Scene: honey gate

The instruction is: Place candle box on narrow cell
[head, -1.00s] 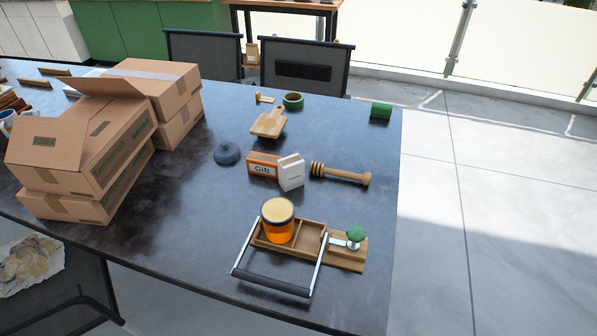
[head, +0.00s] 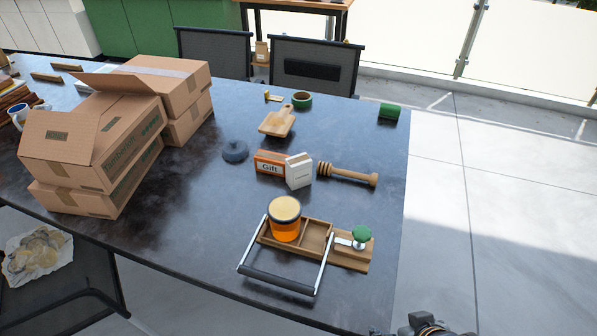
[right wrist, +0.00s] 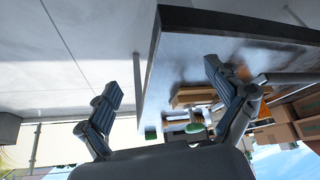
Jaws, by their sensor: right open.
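A small white box (head: 299,171), apparently the candle box, stands on the dark table against the right end of an orange box labelled Gift (head: 269,163). Its small print is unreadable. A wooden tray (head: 289,252) sits nearer the front edge. A honey jar (head: 285,222) stands in its left compartment; the smaller right compartment (head: 315,236), apparently the narrow cell, looks empty. My right gripper (head: 431,326) shows partly at the bottom right, beyond the table's edge. In the right wrist view, my right gripper (right wrist: 163,82) is open and empty. My left gripper is not in view.
A metal handle (head: 277,279) reaches over the tray's front, and a green knob (head: 361,233) stands at its right. A honey dipper (head: 348,175) lies right of the white box. Cardboard boxes (head: 95,150) fill the left; the table between is mostly clear.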

